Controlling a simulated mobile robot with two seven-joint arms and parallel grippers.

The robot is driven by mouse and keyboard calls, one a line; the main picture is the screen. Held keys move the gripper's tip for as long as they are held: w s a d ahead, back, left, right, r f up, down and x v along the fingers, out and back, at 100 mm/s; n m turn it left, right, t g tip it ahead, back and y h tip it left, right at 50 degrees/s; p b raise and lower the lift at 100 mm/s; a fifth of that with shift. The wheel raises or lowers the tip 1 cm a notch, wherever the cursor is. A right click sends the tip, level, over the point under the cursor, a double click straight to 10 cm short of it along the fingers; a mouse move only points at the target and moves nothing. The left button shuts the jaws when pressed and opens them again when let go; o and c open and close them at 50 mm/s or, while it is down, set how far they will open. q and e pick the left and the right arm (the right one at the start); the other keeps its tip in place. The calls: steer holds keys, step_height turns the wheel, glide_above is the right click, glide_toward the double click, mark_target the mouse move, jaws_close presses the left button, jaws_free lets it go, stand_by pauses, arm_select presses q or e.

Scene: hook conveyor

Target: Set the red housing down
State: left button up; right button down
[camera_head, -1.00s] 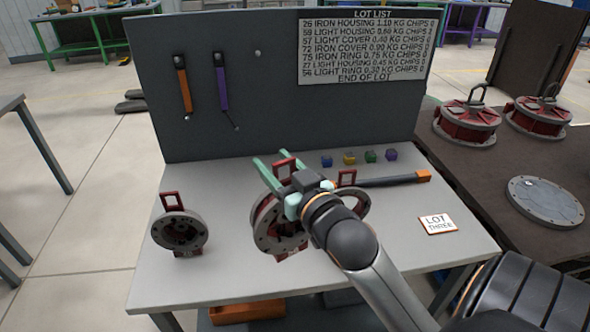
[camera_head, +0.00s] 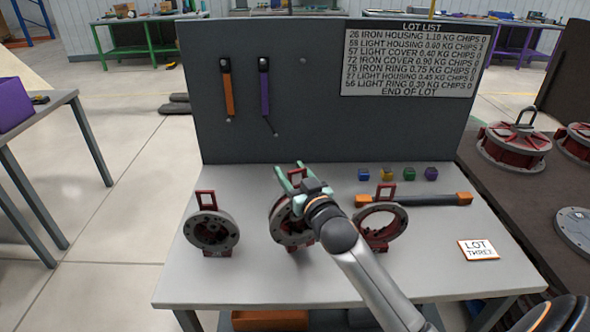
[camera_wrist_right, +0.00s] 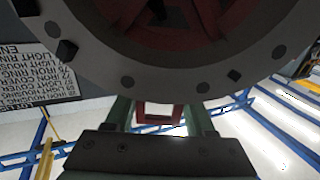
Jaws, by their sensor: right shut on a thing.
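The red housing (camera_head: 281,231), with a grey bolted flange and a red frame handle, is in the middle of the light table (camera_head: 250,285) in the head view. My right gripper (camera_head: 288,171) is shut on its handle from above, with pale green fingers. In the right wrist view, the flange (camera_wrist_right: 150,82) fills the top, and the red handle (camera_wrist_right: 157,112) sits between the fingers (camera_wrist_right: 160,118). The arm hides part of the housing's right side. I cannot tell whether its base touches the table. My left gripper is not in view.
A similar red-and-grey part (camera_head: 213,231) stands left and an open ring part (camera_head: 384,222) stands right. Several small coloured blocks (camera_head: 386,174), an orange-ended bar (camera_head: 425,200) and a lot card (camera_head: 478,250) lie around. A dark panel (camera_head: 300,130) rises behind. The table's front strip is clear.

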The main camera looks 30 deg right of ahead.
steer(key=shift+w+r, duration=0.15)
steer(key=shift+r, duration=0.1)
steer(key=shift+w+f, duration=0.15)
steer(key=shift+f, duration=1.55)
steer(key=shift+f, duration=0.2)
steer(key=shift+c, duration=1.2)
jaws_free()
steer(key=shift+f, duration=0.25)
